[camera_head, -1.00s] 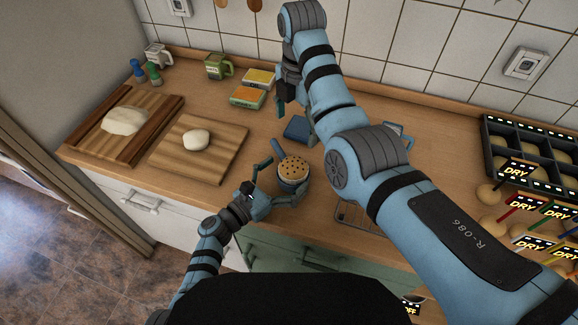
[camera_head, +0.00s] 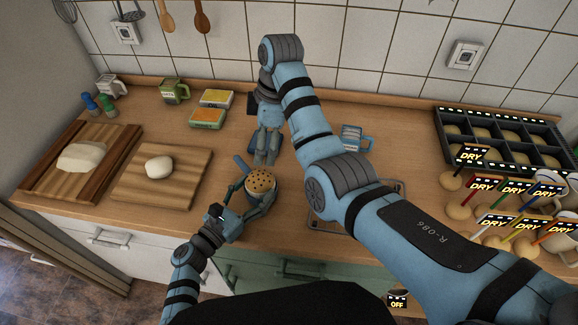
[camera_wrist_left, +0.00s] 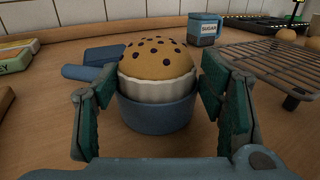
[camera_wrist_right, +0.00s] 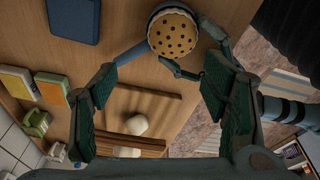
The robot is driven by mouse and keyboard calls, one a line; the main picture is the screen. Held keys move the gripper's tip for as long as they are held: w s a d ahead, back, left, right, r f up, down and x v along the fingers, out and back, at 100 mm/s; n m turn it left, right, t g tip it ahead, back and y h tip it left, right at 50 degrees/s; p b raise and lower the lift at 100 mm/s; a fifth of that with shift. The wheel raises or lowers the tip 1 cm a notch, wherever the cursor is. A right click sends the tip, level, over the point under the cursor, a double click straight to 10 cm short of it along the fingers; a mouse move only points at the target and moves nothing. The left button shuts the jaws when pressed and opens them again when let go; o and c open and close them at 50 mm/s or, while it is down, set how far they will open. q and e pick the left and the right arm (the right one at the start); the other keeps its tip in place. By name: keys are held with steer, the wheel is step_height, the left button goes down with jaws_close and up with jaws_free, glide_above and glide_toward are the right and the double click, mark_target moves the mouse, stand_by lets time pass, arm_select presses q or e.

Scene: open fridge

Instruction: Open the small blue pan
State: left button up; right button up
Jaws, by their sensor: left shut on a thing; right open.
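The small blue pan (camera_wrist_left: 155,112) stands on the counter with a speckled muffin (camera_wrist_left: 158,60) in a white cup inside its rim. The pan's blue handle (camera_wrist_left: 80,72) points away to the left; it also shows in the right wrist view (camera_wrist_right: 125,55). My left gripper (camera_head: 250,192) is shut on the pan, one finger on each side. My right gripper (camera_head: 265,160) is open and empty, above the counter just behind the pan, fingers pointing down toward the handle side. In its wrist view, the muffin sits at the top, beyond the fingertips.
A flat blue block (camera_wrist_right: 73,20) lies behind the pan. A wire rack (camera_wrist_left: 265,65) is to the right, with a blue sugar mug (camera_head: 351,138) behind it. A board with dough (camera_head: 160,168) is to the left.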

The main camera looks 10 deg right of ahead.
arm_select(q)
steer(key=shift+f, duration=0.1)
arm_select(e)
steer(key=d+f+m+t+y, duration=0.1)
steer(key=d+f+m+y, duration=0.1)
steer(key=m, duration=0.8)
steer(key=m+t+y, duration=0.3)
steer(key=m+y, duration=0.1)
steer(key=m, duration=2.6)
glide_toward(266, 178)
steer(key=x, duration=1)
steer(key=shift+w+a+f, duration=0.1)
steer(key=shift+a+f, duration=0.05)
steer(key=shift+m, duration=0.3)
steer(key=c, duration=1.1)
arm_select(q)
steer(key=shift+c, duration=0.6)
arm_select(e)
steer(key=shift+o, duration=0.2)
